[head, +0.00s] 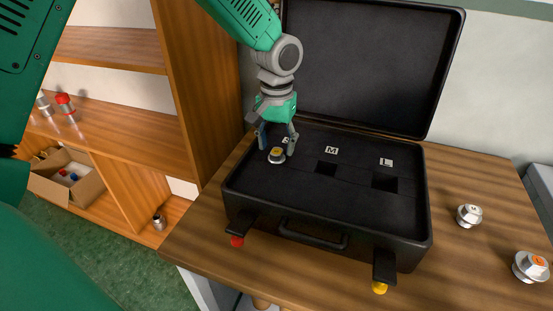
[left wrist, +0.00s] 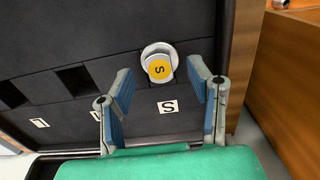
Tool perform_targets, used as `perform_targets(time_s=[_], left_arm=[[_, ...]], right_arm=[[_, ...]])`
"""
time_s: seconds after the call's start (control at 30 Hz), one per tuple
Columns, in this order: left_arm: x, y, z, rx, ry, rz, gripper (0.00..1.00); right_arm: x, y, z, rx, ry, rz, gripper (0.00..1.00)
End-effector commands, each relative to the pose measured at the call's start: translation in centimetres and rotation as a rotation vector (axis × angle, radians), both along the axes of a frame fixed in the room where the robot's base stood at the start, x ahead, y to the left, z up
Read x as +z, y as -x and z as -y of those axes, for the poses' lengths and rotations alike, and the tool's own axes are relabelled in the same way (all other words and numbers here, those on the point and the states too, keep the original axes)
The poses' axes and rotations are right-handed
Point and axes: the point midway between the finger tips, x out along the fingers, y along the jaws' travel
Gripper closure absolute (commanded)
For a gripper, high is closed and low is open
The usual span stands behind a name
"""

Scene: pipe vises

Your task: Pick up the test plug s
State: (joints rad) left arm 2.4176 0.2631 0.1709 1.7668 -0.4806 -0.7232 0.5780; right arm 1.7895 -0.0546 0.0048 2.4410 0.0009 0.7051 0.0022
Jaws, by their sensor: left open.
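The test plug s (head: 277,156) is a silver plug with a yellow top. It sits in the open black case, at the left end near a label partly hidden by my gripper. In the left wrist view the plug (left wrist: 158,66) shows a letter S on its yellow top, and the white S label lies just beside it. My left gripper (head: 277,146) is open and low over the plug. In the left wrist view its two fingers (left wrist: 161,82) stand apart, to either side of the plug's near edge, with gaps visible. My right gripper is not in view.
The case (head: 330,248) has empty slots by the M (head: 331,150) and L (head: 386,162) labels, with its lid up behind. Two other silver plugs (head: 469,215) (head: 531,266) stand on the table at right. A wooden shelf (head: 110,125) is at left.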

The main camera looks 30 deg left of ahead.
Motion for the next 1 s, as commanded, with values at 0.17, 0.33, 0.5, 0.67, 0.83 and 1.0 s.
perform_targets(time_s=[0.17,0.33,0.5,0.67,0.83,1.0], left_arm=[[-2.0,0.0,-0.1,0.0,0.0,0.0,0.53],[-2.1,0.0,-0.2,0.001,0.0,0.002,0.53],[-2.1,0.0,-0.2,0.0,0.001,0.001,0.85],[-2.1,0.0,-0.2,0.0,0.0,0.001,1.0],[-2.1,0.0,-0.2,0.0,0.0,0.0,1.0],[-0.8,-0.1,-0.2,-0.001,-0.001,0.005,1.0]], right_arm=[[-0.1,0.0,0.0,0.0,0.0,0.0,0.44],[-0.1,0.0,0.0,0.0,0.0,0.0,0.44],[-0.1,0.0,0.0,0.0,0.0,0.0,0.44],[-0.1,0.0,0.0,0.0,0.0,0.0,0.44],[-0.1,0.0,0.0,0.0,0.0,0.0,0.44],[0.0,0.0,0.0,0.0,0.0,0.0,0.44]])
